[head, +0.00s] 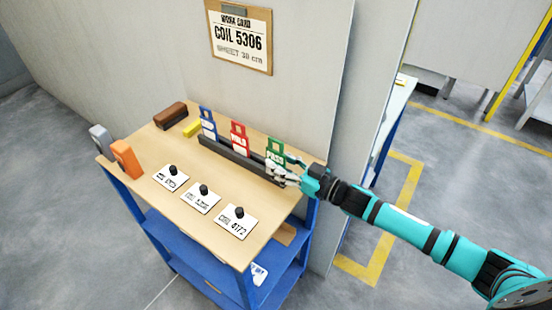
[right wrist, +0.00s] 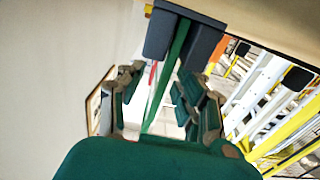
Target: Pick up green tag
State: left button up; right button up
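The green tag (head: 275,149) stands upright at the right end of a dark slotted rack (head: 228,151) on the wooden tabletop. My right gripper (head: 286,173) is at that end of the rack, close to the tag, and partly covers its lower part. In the right wrist view, the green tag (right wrist: 168,75) shows edge-on as a thin strip between the two fingers of my right gripper (right wrist: 160,88). The fingers are apart, with a visible gap on each side of the strip. The rack end (right wrist: 198,48) is just beyond the fingertips. My left gripper is not in view.
A blue tag (head: 208,124) and a red tag (head: 240,138) stand in the same rack. Cards with black knobs lie in front, the nearest reading COIL 6172 (head: 237,222). Orange (head: 126,158) and grey blocks stand at the left edge. A wall panel (head: 300,60) rises behind.

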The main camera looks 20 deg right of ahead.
jog(key=shift+w+a, duration=0.45)
jog(key=shift+w, duration=0.15)
grip_shut()
jog(key=shift+d, duration=0.1)
jog(key=shift+r, duration=0.1)
